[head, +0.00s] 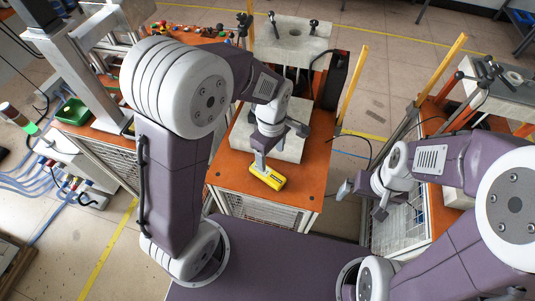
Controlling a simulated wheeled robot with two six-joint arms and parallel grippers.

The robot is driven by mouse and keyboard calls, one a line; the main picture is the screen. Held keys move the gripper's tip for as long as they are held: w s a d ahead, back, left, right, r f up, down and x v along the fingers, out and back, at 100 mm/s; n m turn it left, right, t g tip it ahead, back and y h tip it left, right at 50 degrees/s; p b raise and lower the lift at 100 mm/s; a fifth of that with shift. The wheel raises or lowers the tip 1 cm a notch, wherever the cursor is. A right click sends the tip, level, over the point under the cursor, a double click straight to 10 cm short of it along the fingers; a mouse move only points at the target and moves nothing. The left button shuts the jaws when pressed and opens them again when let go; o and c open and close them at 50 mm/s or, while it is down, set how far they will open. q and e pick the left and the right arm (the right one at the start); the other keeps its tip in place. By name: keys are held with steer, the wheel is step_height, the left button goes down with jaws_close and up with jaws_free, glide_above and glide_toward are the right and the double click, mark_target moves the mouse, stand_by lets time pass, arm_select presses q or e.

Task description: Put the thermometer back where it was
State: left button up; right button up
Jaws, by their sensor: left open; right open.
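A yellow and dark device, which looks like the thermometer (269,178), lies on the orange tabletop near its front edge. My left gripper (260,163) points down right at the device's upper end. Its jaws are open, and whether they touch the device cannot be told. My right gripper (362,201) is open and empty, in the gap right of the orange table.
The orange table (225,183) carries a pale block (240,137) behind the device and a machine with a grey top plate (290,42) at the back. Yellow posts stand on the right. A second orange station (441,213) is beside my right arm.

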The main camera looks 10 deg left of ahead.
arm_select(q)
steer(key=s+a+f+m+t, duration=0.1)
steer(key=s+a+m, duration=0.6)
steer(key=m, duration=0.5)
steer(key=shift+s+a+m, duration=0.25)
steer(key=shift+a+m, duration=0.15)
steer(key=shift+a, duration=0.45)
steer(key=shift+f, duration=0.1)
